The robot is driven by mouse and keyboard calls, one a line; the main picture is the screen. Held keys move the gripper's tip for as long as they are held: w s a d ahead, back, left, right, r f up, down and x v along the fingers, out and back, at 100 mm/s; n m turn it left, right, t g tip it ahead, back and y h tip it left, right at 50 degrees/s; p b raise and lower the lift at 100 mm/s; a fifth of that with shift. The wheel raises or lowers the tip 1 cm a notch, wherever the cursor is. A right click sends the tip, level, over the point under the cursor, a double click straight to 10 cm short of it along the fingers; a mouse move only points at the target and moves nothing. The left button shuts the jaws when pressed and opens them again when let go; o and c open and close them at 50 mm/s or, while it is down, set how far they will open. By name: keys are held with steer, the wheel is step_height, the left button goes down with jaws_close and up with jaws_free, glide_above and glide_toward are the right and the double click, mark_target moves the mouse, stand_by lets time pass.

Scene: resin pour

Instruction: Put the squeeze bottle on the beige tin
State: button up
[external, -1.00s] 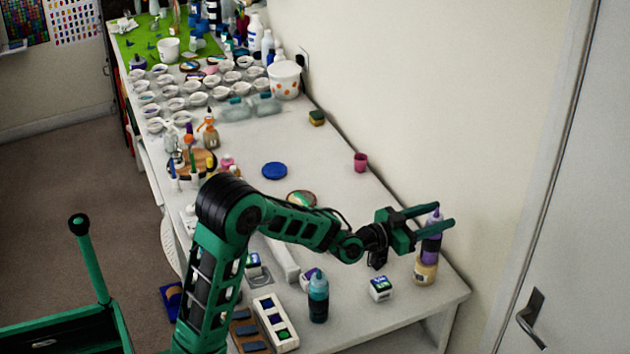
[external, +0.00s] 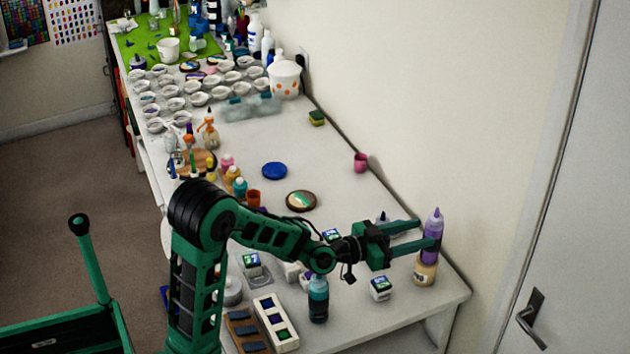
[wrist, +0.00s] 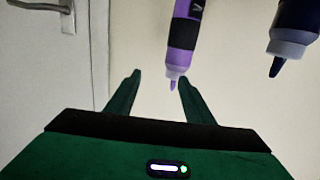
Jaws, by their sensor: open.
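The squeeze bottle (external: 434,232), purple with a dark band and a lavender nozzle, stands upright on the beige tin (external: 426,271) at the right end of the table in the external view. My gripper (external: 427,233) is open, pointing at the bottle from the left. One finger overlaps the bottle's edge in that view. In the wrist view the squeeze bottle (wrist: 184,35) appears upside down, just beyond the fingertips and nearer the right finger. The wrist view shows my gripper (wrist: 159,78) with nothing between its fingers. The tin is out of the wrist view.
A teal bottle (external: 318,298) and a small labelled box (external: 381,289) stand near the front. A dark bottle (wrist: 293,30) is at the right of the wrist view. The wall runs close behind the tin. The table's middle is fairly clear around the blue disc (external: 274,171).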

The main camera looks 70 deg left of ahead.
steer(key=s+d+f+m+g+h, duration=0.2)
steer(key=s+d+g, duration=0.1)
steer(key=d, duration=0.5)
steer(key=s+d+f+m+g+h, duration=0.1)
steer(key=s+d+f+g+h, duration=0.2)
steer(key=d, duration=0.5)
steer(key=s+d+f+m+g+y, duration=0.1)
steer(key=s+d+f+g, duration=0.2)
steer(key=s, duration=0.4)
steer(key=s+d+f+m+g, duration=0.1)
steer(key=s+d+f+g, duration=0.15)
steer(key=s+d, duration=0.4)
steer(key=s+a+f+g+y, duration=0.2)
steer(key=s+g, duration=0.1)
steer(key=s, duration=0.9)
steer(key=s+a+f+g+y, duration=0.1)
steer(key=s+a+g+y, duration=0.1)
steer(key=s, duration=1.1)
steer(key=shift+a+f+m+g+y, duration=0.2)
steer(key=shift+f+m+g+y, duration=0.2)
steer(key=shift+y, duration=0.2)
